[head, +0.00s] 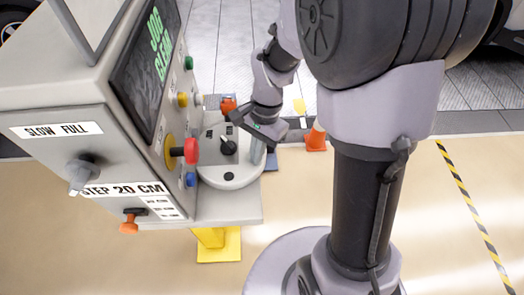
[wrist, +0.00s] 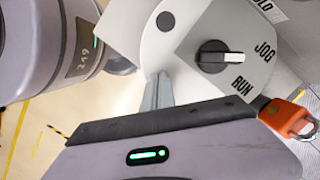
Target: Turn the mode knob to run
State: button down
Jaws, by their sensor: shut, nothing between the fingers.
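The mode knob (wrist: 220,57) is a black round knob with a raised grip on a pale round panel. Its white mark faces right, on the side of the JOG label (wrist: 265,50). The RUN label (wrist: 242,86) is below right of it, and another label at the top edge is cut off. The knob also shows in the head view (head: 229,146). My gripper (wrist: 159,80) is shut and empty; its fingers are left of and below the knob in the wrist view, apart from it in the picture. The fingertips are hard to make out in the head view.
An orange padlock-like piece (wrist: 288,118) is close beside my gripper. The console has a screen (head: 147,70) reading JOG CLEAR, a red button (head: 190,151), several coloured buttons and a grey front knob (head: 80,174). An orange cone (head: 316,138) stands on the floor behind.

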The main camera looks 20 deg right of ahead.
aim_at(242, 173)
jog(key=s+a+m, duration=0.1)
jog(key=m, duration=0.1)
jog(key=shift+s+a+m+t+b, duration=0.2)
jog(key=shift+m+t+b, duration=0.1)
jog(key=shift+b, duration=0.05)
jog(key=a+m, duration=0.1)
jog(key=s+m, duration=0.1)
jog(key=shift+a+m+t, duration=0.3)
jog(key=shift+a, duration=0.05)
jog(key=shift+a+m, duration=0.15)
jog(key=shift+m, duration=0.15)
jog(key=shift+s+a, duration=0.1)
jog(key=shift+a, duration=0.3)
